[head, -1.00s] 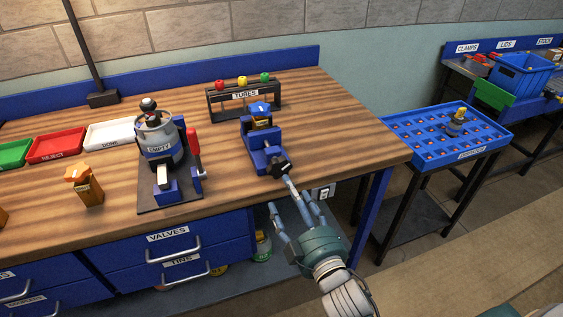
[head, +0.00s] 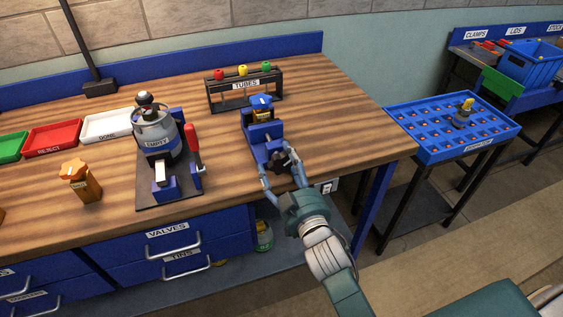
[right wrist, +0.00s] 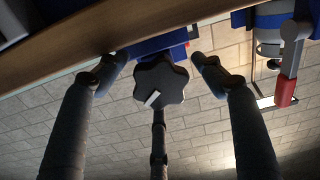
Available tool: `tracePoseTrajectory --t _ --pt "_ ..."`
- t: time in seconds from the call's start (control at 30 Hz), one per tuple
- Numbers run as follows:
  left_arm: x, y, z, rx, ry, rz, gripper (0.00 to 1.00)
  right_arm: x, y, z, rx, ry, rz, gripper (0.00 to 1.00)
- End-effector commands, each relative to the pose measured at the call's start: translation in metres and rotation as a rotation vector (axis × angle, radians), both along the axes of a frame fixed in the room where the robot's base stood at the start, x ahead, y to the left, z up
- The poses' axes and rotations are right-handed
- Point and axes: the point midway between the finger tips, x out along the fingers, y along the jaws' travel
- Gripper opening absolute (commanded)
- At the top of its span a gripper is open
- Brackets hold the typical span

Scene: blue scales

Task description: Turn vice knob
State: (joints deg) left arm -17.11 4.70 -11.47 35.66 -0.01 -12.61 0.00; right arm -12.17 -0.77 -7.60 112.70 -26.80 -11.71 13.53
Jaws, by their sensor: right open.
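The blue vice (head: 264,139) stands at the front right edge of the wooden bench. A small piece with a blue top (head: 261,102) sits at the vice's far end. The vice's dark lobed knob (head: 283,161) faces the front of the bench. It shows large in the right wrist view (right wrist: 161,83), with a white mark on its face. My right gripper (head: 283,176) is open, its fingers spread on either side of the knob. In the right wrist view a gap shows between the knob and each side finger; a third finger is below it. My left gripper is not in view.
A stand with an "EMPTY" canister (head: 156,135) and a red-handled lever (head: 193,142) is left of the vice. An orange-topped valve (head: 79,180) stands further left. The "TUBES" rack (head: 245,89) is behind. A blue tray (head: 438,133) stands on the right, beyond a gap.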

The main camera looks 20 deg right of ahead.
Motion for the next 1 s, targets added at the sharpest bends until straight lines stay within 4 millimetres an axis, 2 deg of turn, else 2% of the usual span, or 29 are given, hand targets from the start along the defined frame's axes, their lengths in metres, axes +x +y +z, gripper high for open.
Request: tracePoseTrajectory --t 0.1,0.3,0.53,0.8,1.0 --pt "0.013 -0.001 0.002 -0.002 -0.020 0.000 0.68 0.003 0.000 -0.001 -0.001 0.001 0.000 0.68" --pt "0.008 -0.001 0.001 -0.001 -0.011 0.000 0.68 0.003 0.000 -0.001 -0.001 0.001 0.000 0.68" --pt "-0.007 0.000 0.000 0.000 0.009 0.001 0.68 0.003 0.000 -0.001 0.000 0.002 0.000 0.23" --pt "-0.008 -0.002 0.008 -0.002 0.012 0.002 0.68 0.003 0.000 -0.001 0.093 0.008 -0.001 0.23" --pt "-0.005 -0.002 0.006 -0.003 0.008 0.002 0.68 0.002 0.000 -0.003 0.096 0.009 -0.001 0.23"
